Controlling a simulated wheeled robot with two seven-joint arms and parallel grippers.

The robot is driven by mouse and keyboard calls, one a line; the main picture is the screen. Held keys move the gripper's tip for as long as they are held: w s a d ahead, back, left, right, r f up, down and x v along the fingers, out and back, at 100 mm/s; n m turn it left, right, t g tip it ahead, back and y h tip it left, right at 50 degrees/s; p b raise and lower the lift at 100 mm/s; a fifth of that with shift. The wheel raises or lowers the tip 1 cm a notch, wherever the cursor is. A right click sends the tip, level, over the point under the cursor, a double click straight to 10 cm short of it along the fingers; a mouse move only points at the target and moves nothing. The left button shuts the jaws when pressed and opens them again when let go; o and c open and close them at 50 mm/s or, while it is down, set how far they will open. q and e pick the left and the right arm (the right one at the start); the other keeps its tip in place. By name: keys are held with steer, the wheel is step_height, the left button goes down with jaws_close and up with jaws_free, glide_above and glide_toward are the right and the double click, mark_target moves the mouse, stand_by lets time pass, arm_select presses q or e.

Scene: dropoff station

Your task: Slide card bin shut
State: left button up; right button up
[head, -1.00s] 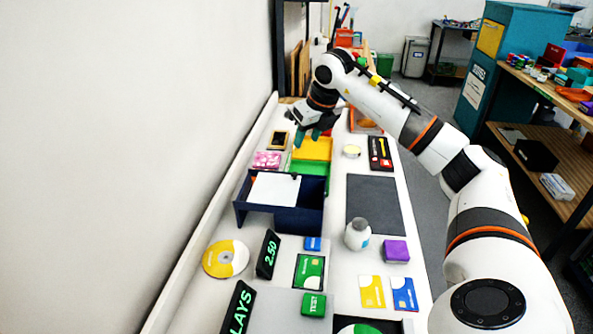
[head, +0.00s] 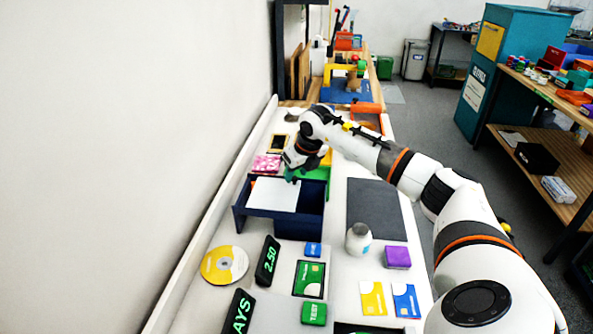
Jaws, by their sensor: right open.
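The card bin appears to be the dark navy box (head: 299,226) on the counter, left of the grey mat. My right gripper (head: 291,175) has teal fingertips pointing down at the bin's far edge, just beyond the white sheet. It is open with nothing seen between the fingers; contact with the bin is unclear. My arm covers part of the green bin (head: 318,173) behind. My left gripper is not in view.
A grey mat (head: 374,209) lies right of the bin. A white bottle (head: 358,239) and purple box (head: 397,257) stand nearer. A pink item (head: 266,164) lies left of my gripper. A yellow disc (head: 224,265) and price sign (head: 267,260) are in front. A wall runs along the left.

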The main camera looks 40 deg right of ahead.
steer(key=shift+w+f, duration=0.1)
steer(key=shift+f, duration=0.25)
steer(key=shift+c, duration=0.3)
jaws_close()
steer(key=shift+s+d, duration=0.2)
steer(key=shift+s, duration=0.05)
steer(key=s+d+b, duration=0.2)
steer(key=s+d, duration=0.2)
steer(key=s, duration=0.1)
steer(key=shift+b, duration=0.35)
steer(key=shift+s+d, duration=0.1)
steer(key=shift+o, duration=0.3)
jaws_free()
steer(key=shift+s+d, duration=0.1)
steer(key=shift+s, duration=0.1)
